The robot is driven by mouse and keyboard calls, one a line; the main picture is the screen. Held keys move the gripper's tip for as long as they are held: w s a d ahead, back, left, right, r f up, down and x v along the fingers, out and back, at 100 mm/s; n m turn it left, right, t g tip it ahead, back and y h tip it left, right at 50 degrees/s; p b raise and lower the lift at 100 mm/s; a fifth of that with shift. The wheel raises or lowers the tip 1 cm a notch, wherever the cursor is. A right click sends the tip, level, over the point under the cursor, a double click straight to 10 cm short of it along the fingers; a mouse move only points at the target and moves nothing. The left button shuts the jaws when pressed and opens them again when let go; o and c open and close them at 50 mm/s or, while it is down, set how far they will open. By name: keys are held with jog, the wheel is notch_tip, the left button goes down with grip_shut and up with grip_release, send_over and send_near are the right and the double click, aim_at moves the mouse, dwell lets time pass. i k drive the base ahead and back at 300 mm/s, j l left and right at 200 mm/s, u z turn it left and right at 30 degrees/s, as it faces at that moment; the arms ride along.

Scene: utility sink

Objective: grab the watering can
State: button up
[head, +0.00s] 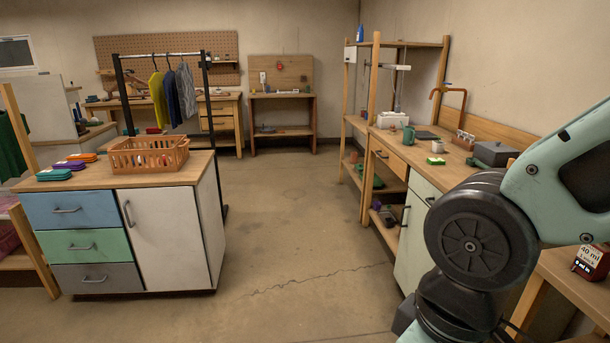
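A small green vessel (408,135) stands upright on the wooden counter along the right wall, beside the sink area. It looks like the watering can, but it is too small to be sure of its spout and handle. My arm fills the lower right of the head view, well in front of the vessel and apart from it. My gripper is not in view. Nothing is seen held.
A cabinet with drawers (75,245) and an orange basket (150,155) stands at left. The wooden counter (395,150) runs along the right, with a copper tap (450,92) and a grey box (495,153). Clear concrete floor (290,220) lies between them.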

aim_at(409, 132)
jog(key=i+u, duration=0.2)
jog(key=i, duration=0.45)
jog(key=i+u, duration=0.15)
jog(key=i, duration=0.55)
jog(key=i+l+u, duration=0.2)
jog(key=i, duration=0.45)
jog(key=i+z, duration=0.25)
jog(key=i, duration=0.2)
jog(key=i+j+z, duration=0.25)
jog(key=i, duration=0.15)
jog(key=i+j+z, duration=0.2)
jog(key=i, duration=0.2)
jog(key=i+j+z, duration=0.25)
jog(key=i, duration=0.2)
jog(key=i+j+z, duration=0.85)
jog(key=i, duration=0.1)
